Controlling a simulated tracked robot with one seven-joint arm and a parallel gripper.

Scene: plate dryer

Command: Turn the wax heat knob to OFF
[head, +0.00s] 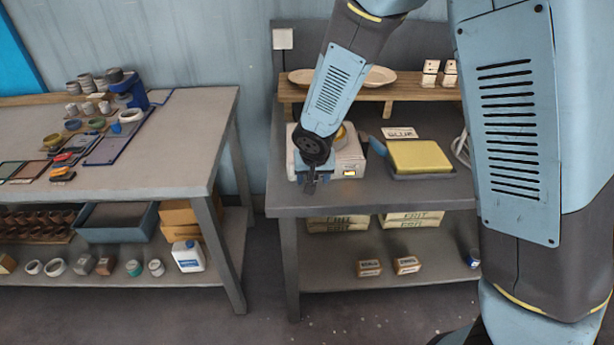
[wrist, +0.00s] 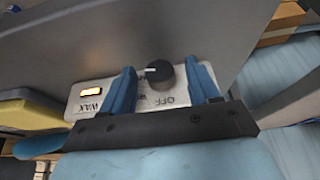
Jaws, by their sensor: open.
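The wax heat knob (wrist: 160,75) is a round black dial with a white pointer mark, in the wrist view. It sits on a pale panel (wrist: 148,101) lettered WAX and OFF, with a lit amber lamp (wrist: 92,91). The pointer faces left, away from the OFF lettering at the lower right. My gripper (wrist: 163,80) is open, its two blue fingers on either side of the knob; I cannot tell if they touch it. In the head view, my gripper (head: 310,186) is in front of the pale wax heater (head: 349,160) and hides the knob.
A yellow-topped tray (head: 418,156) stands right of the heater on the grey bench (head: 400,193). A wooden shelf (head: 400,93) with plates runs behind. Another table (head: 185,160) with jars stands at left, across a gap.

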